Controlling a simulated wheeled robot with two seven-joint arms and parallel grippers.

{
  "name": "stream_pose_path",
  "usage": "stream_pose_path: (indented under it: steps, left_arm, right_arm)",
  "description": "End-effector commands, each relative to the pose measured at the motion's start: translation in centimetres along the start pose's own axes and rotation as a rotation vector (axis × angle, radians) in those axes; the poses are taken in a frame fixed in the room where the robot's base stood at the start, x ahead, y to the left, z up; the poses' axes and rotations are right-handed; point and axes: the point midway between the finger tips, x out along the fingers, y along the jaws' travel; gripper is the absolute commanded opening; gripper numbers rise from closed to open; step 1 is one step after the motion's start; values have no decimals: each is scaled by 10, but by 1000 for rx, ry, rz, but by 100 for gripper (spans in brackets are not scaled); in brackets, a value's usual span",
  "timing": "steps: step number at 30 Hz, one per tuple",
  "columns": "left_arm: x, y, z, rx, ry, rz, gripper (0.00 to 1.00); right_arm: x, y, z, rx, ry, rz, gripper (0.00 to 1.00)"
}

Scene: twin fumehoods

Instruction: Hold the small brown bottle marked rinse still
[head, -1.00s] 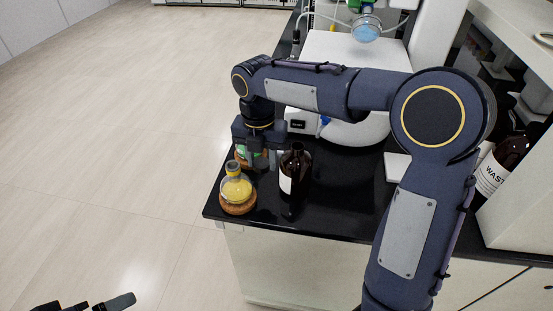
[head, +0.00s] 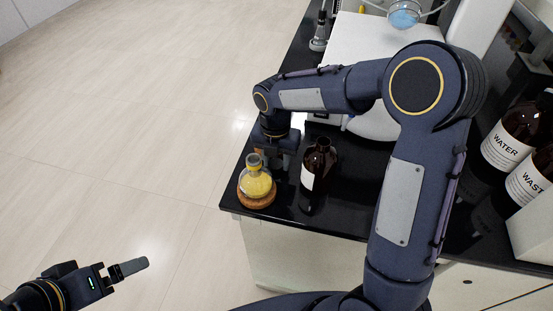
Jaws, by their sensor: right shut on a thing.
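A small brown bottle (head: 323,160) with a white label stands upright on the black bench top, near its front left corner. I cannot read its label. My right gripper (head: 275,163) points down just left of this bottle and behind the yellow flask (head: 257,184). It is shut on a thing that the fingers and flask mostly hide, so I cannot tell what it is. My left gripper (head: 128,269) is over the floor at the lower left, away from the bench, and I cannot tell whether it is open.
The yellow flask sits on a cork ring (head: 257,202) at the bench corner. Large brown bottles marked WATER (head: 507,145) and WASTE (head: 530,185) stand at the right. A white apparatus (head: 355,50) stands behind my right arm. The floor at the left is clear.

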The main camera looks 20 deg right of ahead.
Motion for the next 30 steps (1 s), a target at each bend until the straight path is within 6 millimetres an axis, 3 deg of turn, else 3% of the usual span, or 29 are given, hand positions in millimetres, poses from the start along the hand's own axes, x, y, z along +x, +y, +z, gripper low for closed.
stream_pose_path:
  steps: [12, 13, 17, 25, 30]
  left_arm:
    - [2, -1, 1, 0, 0, 0, 95]
    - [1, -1, 1, 0, 0, 0, 95]
    - [1, 0, 0, 0, 0, 0, 95]
    - [1, 0, 0, 0, 0, 0, 95]
    - [0, 0, 0, 0, 0, 0, 95]
  right_arm:
    - [7, 0, 0, 0, -1, 1, 10]
    - [6, 0, 0, 0, -1, 2, 41]
    - [6, 0, 0, 0, -1, 2, 58]
    - [5, 0, 0, 0, -1, 2, 59]
    - [-8, 1, 1, 0, -3, 3, 59]
